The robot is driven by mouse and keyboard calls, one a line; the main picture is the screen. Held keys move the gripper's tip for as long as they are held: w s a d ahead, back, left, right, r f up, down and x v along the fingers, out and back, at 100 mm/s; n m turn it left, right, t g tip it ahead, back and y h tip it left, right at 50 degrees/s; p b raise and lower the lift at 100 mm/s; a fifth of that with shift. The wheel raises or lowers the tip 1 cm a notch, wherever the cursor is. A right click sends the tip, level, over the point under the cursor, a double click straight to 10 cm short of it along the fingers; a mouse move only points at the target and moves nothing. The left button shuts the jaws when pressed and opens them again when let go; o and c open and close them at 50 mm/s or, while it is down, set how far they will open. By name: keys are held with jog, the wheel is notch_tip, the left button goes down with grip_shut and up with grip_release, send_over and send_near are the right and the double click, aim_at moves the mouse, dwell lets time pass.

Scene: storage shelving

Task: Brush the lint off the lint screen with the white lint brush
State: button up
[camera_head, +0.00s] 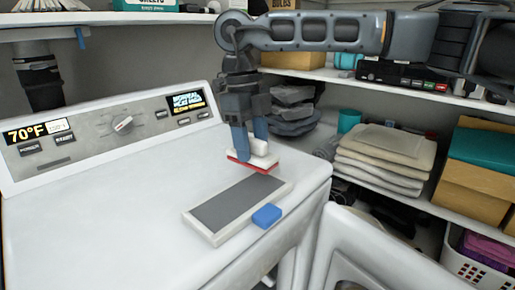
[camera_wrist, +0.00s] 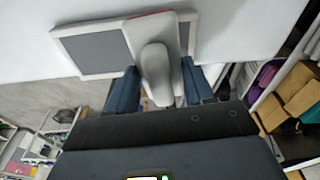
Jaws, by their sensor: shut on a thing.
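The lint screen (camera_head: 236,206), a grey panel in a white frame with a blue tab (camera_head: 267,215), lies flat on top of the white dryer. No distinct lint can be made out on it. My gripper (camera_head: 249,138) points down and is shut on the white lint brush (camera_head: 254,158), which has a red edge underneath. The brush is near the far end of the screen. In the wrist view the brush (camera_wrist: 156,65) sits between my two blue fingers and crosses in front of the screen (camera_wrist: 95,49). I cannot tell whether it touches the screen.
The dryer top (camera_head: 110,215) is clear around the screen, with its control panel (camera_head: 110,130) behind. Shelves at right hold folded towels (camera_head: 385,158), boxes (camera_head: 478,175) and a white basket (camera_head: 470,270). An open white door (camera_head: 375,250) stands at the front right.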

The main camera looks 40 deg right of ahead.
jog(key=shift+r+p, duration=0.75)
jog(key=shift+r, duration=0.95)
